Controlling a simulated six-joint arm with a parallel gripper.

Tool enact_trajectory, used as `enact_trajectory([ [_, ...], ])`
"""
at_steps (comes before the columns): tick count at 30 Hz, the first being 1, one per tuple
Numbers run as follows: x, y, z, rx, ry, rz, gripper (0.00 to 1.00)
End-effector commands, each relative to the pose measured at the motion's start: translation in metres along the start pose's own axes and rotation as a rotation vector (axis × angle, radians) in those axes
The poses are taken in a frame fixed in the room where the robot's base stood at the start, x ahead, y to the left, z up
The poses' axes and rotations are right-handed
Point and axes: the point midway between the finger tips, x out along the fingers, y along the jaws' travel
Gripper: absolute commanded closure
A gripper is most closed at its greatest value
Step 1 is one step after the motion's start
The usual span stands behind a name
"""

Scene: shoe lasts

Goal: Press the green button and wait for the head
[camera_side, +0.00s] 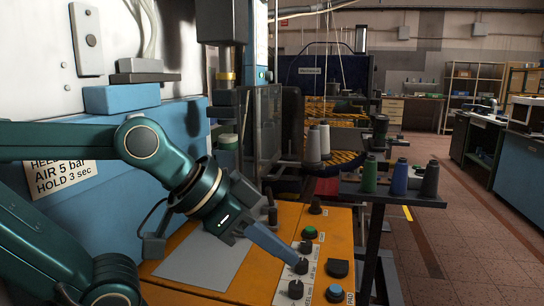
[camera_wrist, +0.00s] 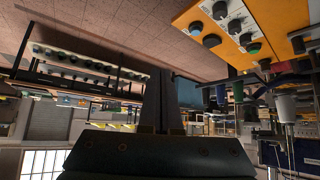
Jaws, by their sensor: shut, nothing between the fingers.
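The green button (camera_side: 310,232) sits in a dark collar on the sloping orange panel (camera_side: 325,222), toward its far right part. It also shows in the wrist view (camera_wrist: 254,48), where the panel hangs at the upper right. My gripper (camera_side: 297,261) is shut and empty, its narrow fingers slanting down over the panel. In the side view the fingertips overlap a black knob nearer the camera than the green button; I cannot tell whether they touch it. In the wrist view the fingertips (camera_wrist: 157,76) point away from the panel's buttons, with a visible gap to the green one.
A blue button (camera_side: 335,292) and several black knobs share the panel. Spools of thread (camera_side: 399,178) stand on a dark shelf behind it. A blue machine with a metal column (camera_side: 225,68) rises at the left. The floor at right is clear.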

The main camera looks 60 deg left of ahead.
Motion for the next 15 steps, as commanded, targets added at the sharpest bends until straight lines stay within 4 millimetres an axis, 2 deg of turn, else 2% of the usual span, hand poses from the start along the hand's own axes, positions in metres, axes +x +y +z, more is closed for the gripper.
enact_trajectory([
  [1, -0.002, 0.003, -0.027, 0.008, 0.080, 0.024, 1.00],
  [3, -0.005, 0.003, -0.064, 0.011, 0.189, 0.043, 1.00],
  [8, -0.010, -0.018, -0.138, -0.032, 0.392, 0.016, 1.00],
  [12, -0.007, -0.055, -0.186, -0.110, 0.507, -0.074, 1.00],
  [15, 0.001, -0.091, -0.207, -0.183, 0.546, -0.166, 1.00],
])
